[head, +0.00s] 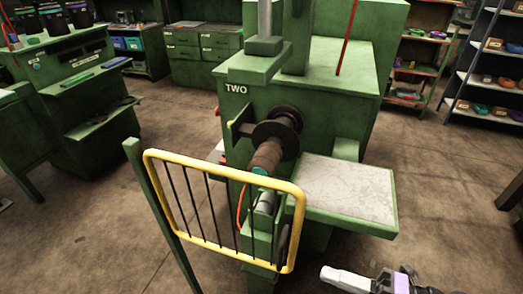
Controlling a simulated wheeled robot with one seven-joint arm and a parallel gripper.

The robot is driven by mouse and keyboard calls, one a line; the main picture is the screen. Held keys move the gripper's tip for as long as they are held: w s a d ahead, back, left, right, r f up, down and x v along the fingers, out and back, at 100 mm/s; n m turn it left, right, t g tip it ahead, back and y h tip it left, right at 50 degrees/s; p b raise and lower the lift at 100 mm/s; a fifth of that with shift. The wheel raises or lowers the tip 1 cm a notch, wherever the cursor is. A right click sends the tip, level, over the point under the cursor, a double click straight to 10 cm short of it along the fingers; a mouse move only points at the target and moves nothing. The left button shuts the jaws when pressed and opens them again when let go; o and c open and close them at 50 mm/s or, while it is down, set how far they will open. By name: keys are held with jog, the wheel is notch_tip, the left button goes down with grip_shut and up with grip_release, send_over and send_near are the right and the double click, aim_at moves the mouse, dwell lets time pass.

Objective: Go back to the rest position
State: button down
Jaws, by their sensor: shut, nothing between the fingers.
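My gripper (330,274) shows at the bottom right edge, with pale fingers pointing left and a purple part behind them. It is shut and empty, in front of the green machine and below its side table. The machine (237,135) is marked "TWO". A brown sleeve-like cylinder (266,157) with a teal end sits on its shaft, in front of a dark round flange (278,133). My gripper is well apart from it. The rest of my arm is mostly cut off by the frame.
A yellow guard gate (225,168) with black bars stands before the shaft. A pale-topped side table (345,192) juts out right of it. Shelves (490,80) with coloured items stand at the back right. A green bench (85,92) is at left. Floor at right is mostly clear.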

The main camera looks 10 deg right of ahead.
jog(key=shift+w, duration=0.1)
jog(key=s+r+m+t+h, duration=0.1)
jog(key=s+m+t+h, duration=0.1)
jog(key=s+m+h, duration=0.5)
jog(key=s+r+m+t+h, duration=0.1)
jog(key=s+m+t+h, duration=0.1)
jog(key=s+m+h, duration=0.6)
jog(key=s+m, duration=0.6)
jog(key=m, duration=0.8)
jog(key=shift+s+a+r+t, duration=0.25)
jog(key=shift+s+a+t, duration=0.05)
jog(key=shift+s, duration=0.05)
